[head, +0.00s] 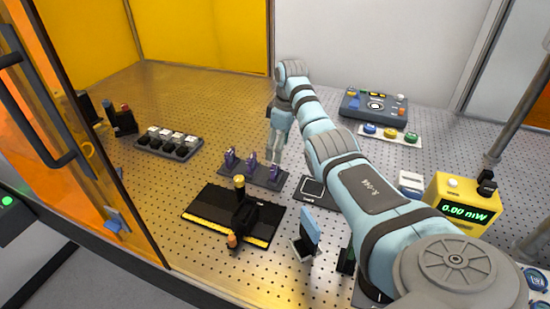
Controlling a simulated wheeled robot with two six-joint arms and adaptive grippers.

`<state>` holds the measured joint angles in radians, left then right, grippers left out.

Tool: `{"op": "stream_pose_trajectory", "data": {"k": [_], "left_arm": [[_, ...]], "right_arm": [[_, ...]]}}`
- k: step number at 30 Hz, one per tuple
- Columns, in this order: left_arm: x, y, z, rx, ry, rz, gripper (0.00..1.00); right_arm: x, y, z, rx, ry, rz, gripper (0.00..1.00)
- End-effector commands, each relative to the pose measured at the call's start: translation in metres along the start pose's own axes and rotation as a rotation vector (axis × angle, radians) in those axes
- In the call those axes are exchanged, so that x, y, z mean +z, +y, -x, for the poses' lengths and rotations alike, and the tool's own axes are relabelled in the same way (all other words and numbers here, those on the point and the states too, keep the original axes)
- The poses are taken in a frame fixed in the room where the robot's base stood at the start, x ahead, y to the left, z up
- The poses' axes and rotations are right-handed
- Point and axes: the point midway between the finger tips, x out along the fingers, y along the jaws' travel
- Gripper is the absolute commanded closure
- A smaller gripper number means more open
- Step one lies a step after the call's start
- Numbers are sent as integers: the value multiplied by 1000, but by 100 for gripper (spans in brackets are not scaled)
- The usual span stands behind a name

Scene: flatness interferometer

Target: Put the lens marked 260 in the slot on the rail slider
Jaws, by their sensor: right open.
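Several small lenses in purple mounts (231,158) stand in a row on a dark rack (240,177) in the middle of the head view. Their markings are too small to read, so I cannot tell which is 260. My right gripper (274,155) points down at the right end of this row, open. I cannot tell whether a mount is between its fingers. The black rail (205,205) with yellow scale edges lies in front of the rack. Its slider (241,212) carries a brass-topped post; the slot is not clear. My left gripper is not in view.
A holder with several white-topped pieces (170,142) is at the left. A yellow power meter (462,203) reads 0.00 mW at the right. A blue plate on a stand (309,229) is right of the rail. An orange door (110,150) stands open at left.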

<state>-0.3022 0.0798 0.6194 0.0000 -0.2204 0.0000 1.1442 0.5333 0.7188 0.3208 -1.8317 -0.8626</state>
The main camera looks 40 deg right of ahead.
Motion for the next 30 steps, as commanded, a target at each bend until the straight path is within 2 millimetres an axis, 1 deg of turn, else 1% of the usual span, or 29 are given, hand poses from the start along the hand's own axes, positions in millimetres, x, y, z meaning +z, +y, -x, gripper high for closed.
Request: {"op": "stream_pose_trajectory", "data": {"k": [1,3,6,9,14,19,20,24,29,30], "left_arm": [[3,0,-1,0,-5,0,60],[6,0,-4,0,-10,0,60],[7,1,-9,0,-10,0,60],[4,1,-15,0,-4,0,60],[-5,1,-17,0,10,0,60],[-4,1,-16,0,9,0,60],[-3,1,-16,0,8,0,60],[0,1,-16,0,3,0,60],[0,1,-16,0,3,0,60],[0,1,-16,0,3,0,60]], "right_arm": [[0,-1,-15,-4,-2,0,33],[-1,-2,-35,-4,-1,1,33],[-1,-2,-57,-3,-1,3,33],[-3,-2,-72,-2,2,4,33],[-3,-2,-79,-1,1,5,33],[-3,-2,-78,-1,1,5,33],[-3,-2,-78,-1,1,5,37],[-4,-2,-78,-1,1,6,59],[-4,-2,-78,-1,1,6,85],[-4,-2,-78,-1,1,6,86]]}}
